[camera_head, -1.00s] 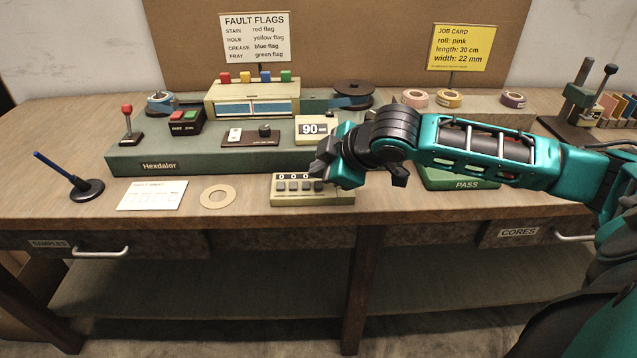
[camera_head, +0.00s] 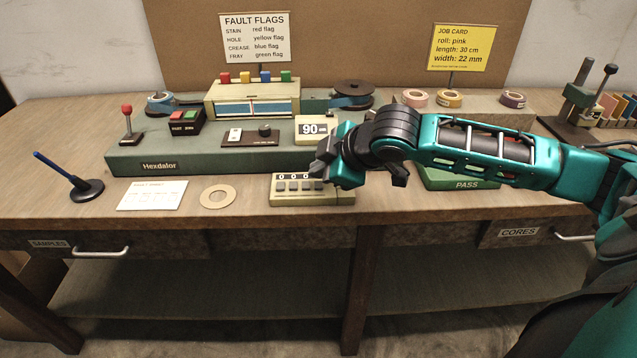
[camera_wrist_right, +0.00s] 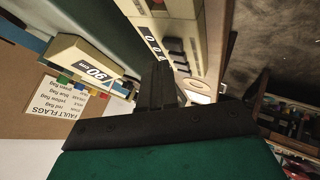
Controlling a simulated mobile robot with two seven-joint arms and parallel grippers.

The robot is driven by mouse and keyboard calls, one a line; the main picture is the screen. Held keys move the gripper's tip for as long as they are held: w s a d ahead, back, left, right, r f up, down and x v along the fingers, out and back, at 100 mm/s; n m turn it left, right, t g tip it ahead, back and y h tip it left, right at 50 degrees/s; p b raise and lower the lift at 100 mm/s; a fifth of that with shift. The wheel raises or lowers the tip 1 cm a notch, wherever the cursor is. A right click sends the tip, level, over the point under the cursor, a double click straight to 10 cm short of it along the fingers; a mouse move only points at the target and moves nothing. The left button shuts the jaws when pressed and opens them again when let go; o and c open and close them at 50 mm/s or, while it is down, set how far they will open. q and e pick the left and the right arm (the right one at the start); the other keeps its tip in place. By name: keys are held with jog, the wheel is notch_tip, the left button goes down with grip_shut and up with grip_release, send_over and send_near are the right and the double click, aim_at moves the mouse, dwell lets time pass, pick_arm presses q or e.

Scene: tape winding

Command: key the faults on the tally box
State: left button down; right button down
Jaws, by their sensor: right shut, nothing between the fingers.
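The tally box (camera_head: 290,198) is a beige box with a row of dark keys and a counter whose visible digits read zeros. It stands near the bench's front edge in the head view. My right gripper (camera_head: 322,172) is shut and empty, with its fingers at the right end of the box, hiding the last part of the counter and keys. In the right wrist view the shut fingers (camera_wrist_right: 160,88) point at the tally box (camera_wrist_right: 195,22), its digits and keys just beyond the tips. I cannot tell whether they touch a key. My left gripper is not in view.
A fault sheet (camera_head: 152,195) and a cardboard ring (camera_head: 217,197) lie left of the box. The green Hexdalor machine (camera_head: 145,162) stands behind, with a 90 cm display (camera_head: 314,128). A green PASS tray (camera_head: 462,184) is under my right arm.

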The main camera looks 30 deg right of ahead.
jog(key=shift+f, duration=0.2)
jog(key=shift+f, duration=0.25)
jog(key=shift+f, duration=0.45)
dwell(0.9)
jog(key=shift+r+p, duration=0.1)
jog(key=shift+p, duration=0.2)
jog(key=shift+r+p, duration=0.8)
jog(key=shift+p, duration=0.35)
